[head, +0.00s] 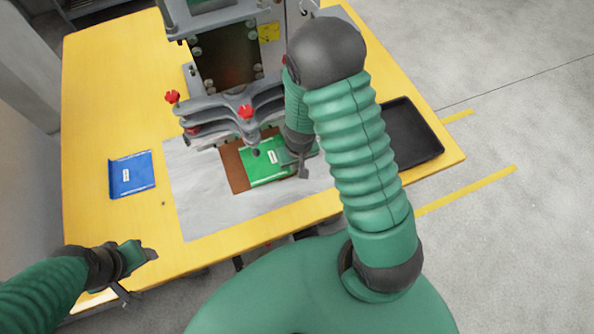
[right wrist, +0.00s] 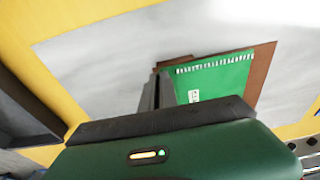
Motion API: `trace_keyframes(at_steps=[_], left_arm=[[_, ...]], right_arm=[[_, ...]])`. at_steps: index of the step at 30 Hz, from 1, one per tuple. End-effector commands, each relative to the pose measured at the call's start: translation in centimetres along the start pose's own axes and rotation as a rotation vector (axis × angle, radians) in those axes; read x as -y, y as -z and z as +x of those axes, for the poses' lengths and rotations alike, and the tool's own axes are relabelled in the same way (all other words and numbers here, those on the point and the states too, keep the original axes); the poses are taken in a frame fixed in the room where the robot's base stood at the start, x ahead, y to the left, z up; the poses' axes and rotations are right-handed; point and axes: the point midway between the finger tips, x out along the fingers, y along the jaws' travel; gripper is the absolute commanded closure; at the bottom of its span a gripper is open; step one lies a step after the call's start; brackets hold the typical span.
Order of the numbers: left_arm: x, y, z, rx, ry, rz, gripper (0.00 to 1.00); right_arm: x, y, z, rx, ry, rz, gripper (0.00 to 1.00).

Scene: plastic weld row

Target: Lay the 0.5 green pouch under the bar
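The green pouch (head: 262,168) with a small white label lies over a brown pad (head: 236,175) in front of the machine. Its far edge is close to the grey bar (head: 232,118) with red knobs; I cannot tell whether it reaches beneath. My right gripper (head: 300,167) is at the pouch's right end, its fingers close together on the edge. In the right wrist view the fingers (right wrist: 158,92) meet the left edge of the pouch (right wrist: 215,82); the label is too small to read. My left gripper (head: 150,254) is away from it at the front left; its opening is unclear.
A blue pouch (head: 132,175) lies on the yellow table (head: 105,95) at the left. A black tray (head: 415,135) sits at the right, beyond my right arm. A grey mat (head: 205,215) lies under the brown pad. The table's left part is mostly clear.

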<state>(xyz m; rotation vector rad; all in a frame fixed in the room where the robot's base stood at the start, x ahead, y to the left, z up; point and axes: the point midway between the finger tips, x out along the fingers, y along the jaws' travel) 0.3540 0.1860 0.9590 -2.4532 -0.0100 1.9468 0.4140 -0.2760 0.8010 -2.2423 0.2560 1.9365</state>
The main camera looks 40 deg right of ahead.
Motion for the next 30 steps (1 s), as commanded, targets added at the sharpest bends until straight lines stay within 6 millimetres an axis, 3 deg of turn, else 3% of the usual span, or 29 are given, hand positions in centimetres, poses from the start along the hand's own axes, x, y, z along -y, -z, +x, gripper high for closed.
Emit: trace_keyframes(at_steps=[8, 10, 15, 30], left_arm=[[0.0, 0.4, -1.9, 0.000, 0.000, -0.001, 0.47], [0.1, 0.1, -0.5, -0.001, 0.000, -0.002, 0.47], [0.1, -0.1, 0.4, 0.001, 0.000, -0.001, 0.47], [0.0, -0.1, 0.3, 0.000, 0.000, -0.001, 0.47]], right_arm=[[0.7, 3.1, 0.2, -0.001, -0.006, -0.008, 1.00], [0.5, 3.0, 1.8, 0.000, -0.004, -0.006, 1.00], [0.4, 2.9, 2.9, 0.002, 0.002, -0.008, 1.00], [0.3, 2.8, 2.8, 0.000, -0.001, -0.005, 1.00]])
